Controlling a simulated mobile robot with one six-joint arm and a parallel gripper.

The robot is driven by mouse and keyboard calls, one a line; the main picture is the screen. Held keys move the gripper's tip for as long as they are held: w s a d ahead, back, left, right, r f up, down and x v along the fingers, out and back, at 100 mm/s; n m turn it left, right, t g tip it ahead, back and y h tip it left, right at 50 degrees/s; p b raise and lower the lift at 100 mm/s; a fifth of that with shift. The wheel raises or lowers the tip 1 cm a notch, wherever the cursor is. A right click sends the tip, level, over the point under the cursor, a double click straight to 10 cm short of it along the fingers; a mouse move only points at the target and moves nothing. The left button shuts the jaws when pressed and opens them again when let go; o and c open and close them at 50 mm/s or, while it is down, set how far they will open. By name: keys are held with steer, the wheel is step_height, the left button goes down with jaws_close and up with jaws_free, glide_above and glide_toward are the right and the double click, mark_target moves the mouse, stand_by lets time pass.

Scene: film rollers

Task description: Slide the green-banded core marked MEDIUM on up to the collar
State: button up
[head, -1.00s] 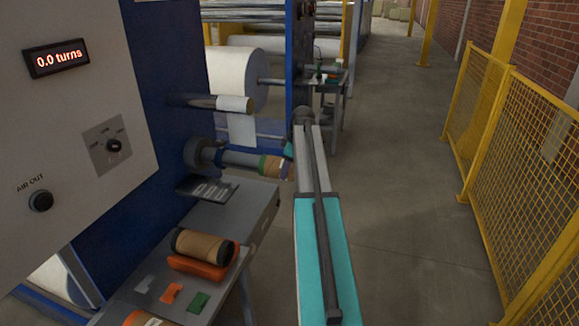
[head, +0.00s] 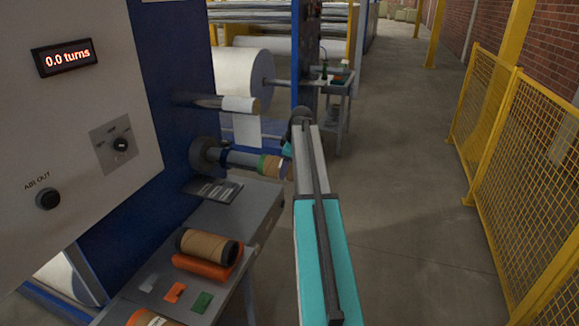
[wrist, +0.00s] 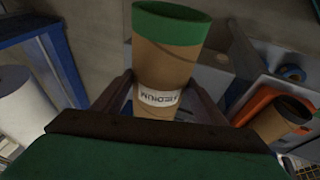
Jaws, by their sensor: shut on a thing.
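The green-banded core (head: 273,168) is a brown cardboard tube with a green band at its left end in the head view. In the wrist view the core (wrist: 165,60) shows a white MEDIUM label, upside down, and its open green end at the top. My gripper (wrist: 166,88) is shut on it, one finger on each side near the label. The grey shaft (head: 241,159) runs from the dark collar (head: 205,156) to the green end. I cannot tell whether the core is around the shaft tip or just in front of it. My arm hides the core's right end.
Below the shaft is a grey bench (head: 225,222) with a black-ended brown core (head: 208,246) in an orange cradle (head: 205,264). A paper strip hangs from a roller (head: 240,104) above the shaft. The floor right of my arm is clear up to a yellow fence (head: 520,160).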

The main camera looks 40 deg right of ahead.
mark_target(259, 158)
steer(key=shift+w+a, duration=0.3)
steer(key=shift+w, duration=0.15)
steer(key=shift+w+a, duration=0.1)
steer(key=shift+w, duration=0.05)
steer(key=shift+w+a, duration=0.45)
steer(key=shift+w, duration=0.25)
steer(key=shift+w+a, duration=0.4)
steer(key=shift+w, duration=0.25)
steer(key=shift+w, duration=0.1)
steer(key=shift+w+a, duration=0.45)
steer(key=shift+w, duration=0.25)
steer(key=shift+w+a, duration=0.45)
steer(key=shift+w, duration=0.25)
steer(key=shift+w+a, duration=0.1)
steer(key=shift+w, duration=0.05)
steer(key=shift+w+a, duration=0.4)
steer(key=shift+w, duration=0.2)
steer(key=shift+w+a, duration=0.35)
steer(key=shift+w, duration=0.25)
steer(key=shift+w+a+r, duration=0.15)
steer(key=shift+w+r, duration=0.05)
